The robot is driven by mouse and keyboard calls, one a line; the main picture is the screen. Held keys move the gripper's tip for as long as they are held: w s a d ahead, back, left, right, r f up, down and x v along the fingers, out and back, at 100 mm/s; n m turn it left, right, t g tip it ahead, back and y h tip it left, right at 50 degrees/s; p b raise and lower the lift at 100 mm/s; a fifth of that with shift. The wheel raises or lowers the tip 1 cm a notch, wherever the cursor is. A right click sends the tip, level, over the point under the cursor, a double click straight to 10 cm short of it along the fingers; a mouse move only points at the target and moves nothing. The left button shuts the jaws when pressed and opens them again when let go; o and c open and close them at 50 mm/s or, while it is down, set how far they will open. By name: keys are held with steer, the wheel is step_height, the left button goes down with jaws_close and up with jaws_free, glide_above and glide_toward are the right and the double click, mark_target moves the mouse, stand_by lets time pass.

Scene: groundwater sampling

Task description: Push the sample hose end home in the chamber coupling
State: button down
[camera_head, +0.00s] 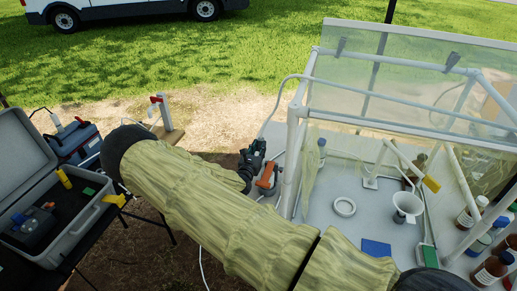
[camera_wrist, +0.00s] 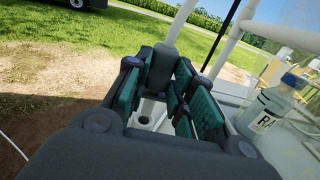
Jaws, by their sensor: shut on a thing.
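My gripper (camera_head: 251,162) is at the left edge of the sampling chamber (camera_head: 293,150), a white pipe frame with clear sheets. In the wrist view its teal-padded fingers (camera_wrist: 164,92) are closed around a grey cylindrical piece (camera_wrist: 161,68), which looks like the sample hose end. A pale hose (camera_wrist: 181,22) rises from it; in the head view the white hose (camera_head: 276,104) arches up to the chamber frame. A small pale round fitting with a dark opening (camera_wrist: 147,108) shows below the fingers, perhaps the coupling. I cannot tell whether hose end and coupling touch. An orange piece (camera_head: 267,179) sits beside my gripper.
Inside the chamber are a white ring (camera_head: 344,207), a blue block (camera_head: 376,248) and a white funnel (camera_head: 407,204). Bottles stand at right; a labelled bottle (camera_wrist: 267,104) is right of my gripper in the wrist view. An open grey case (camera_head: 75,224) lies at left.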

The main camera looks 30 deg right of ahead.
mark_target(259, 137)
steer(key=shift+f+b, duration=1.3)
steer(key=shift+f, duration=0.95)
stand_by(0.4)
steer(key=c, duration=1.1)
jaws_free()
steer(key=shift+c, duration=0.2)
steer(key=shift+r+p, duration=1.35)
steer(key=shift+r, duration=0.95)
steer(key=shift+f+b, duration=0.15)
steer(key=shift+b, duration=0.45)
steer(key=shift+r+p, duration=1.8)
steer(key=shift+r, duration=1.2)
